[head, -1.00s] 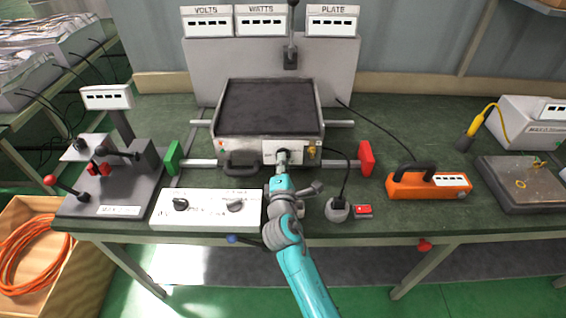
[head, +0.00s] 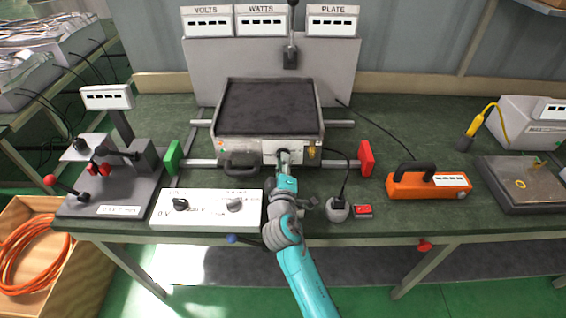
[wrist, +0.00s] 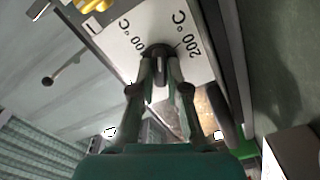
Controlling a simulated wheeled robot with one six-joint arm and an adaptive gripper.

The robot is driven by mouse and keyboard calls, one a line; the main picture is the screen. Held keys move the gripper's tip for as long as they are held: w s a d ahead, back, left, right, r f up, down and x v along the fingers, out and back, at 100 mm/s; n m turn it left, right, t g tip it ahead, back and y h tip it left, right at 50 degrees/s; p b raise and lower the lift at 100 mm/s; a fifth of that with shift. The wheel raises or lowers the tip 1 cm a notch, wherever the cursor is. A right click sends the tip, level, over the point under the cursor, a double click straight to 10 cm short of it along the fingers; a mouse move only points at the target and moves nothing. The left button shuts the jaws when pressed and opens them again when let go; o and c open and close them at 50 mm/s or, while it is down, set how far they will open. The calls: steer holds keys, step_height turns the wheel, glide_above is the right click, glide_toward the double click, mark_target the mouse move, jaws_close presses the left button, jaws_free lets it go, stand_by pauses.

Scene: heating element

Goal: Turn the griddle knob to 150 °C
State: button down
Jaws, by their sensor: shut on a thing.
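The griddle (head: 268,108) stands on the bench with a dark flat plate and a pale front panel. Its black knob (wrist: 159,50) sits on that panel, between a "200 °C" mark and a partly hidden mark ending in "00 °C" in the wrist view. My gripper (wrist: 160,72) is at the front panel, its two fingers closed on the knob from either side. In the head view my gripper (head: 284,158) covers most of the knob. The knob's pointer direction cannot be read clearly.
A white control box (head: 206,209) lies left of my arm. A grey plug (head: 337,207) with a cord and a small red switch (head: 363,211) lie to the right. A red block (head: 366,158) and a green block (head: 173,158) flank the griddle.

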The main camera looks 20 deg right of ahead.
steer(key=shift+f+m, duration=0.1)
steer(key=shift+m, duration=0.2)
steer(key=c, duration=1.2)
jaws_free()
steer(key=shift+o, duration=0.2)
steer(key=v, duration=1.2)
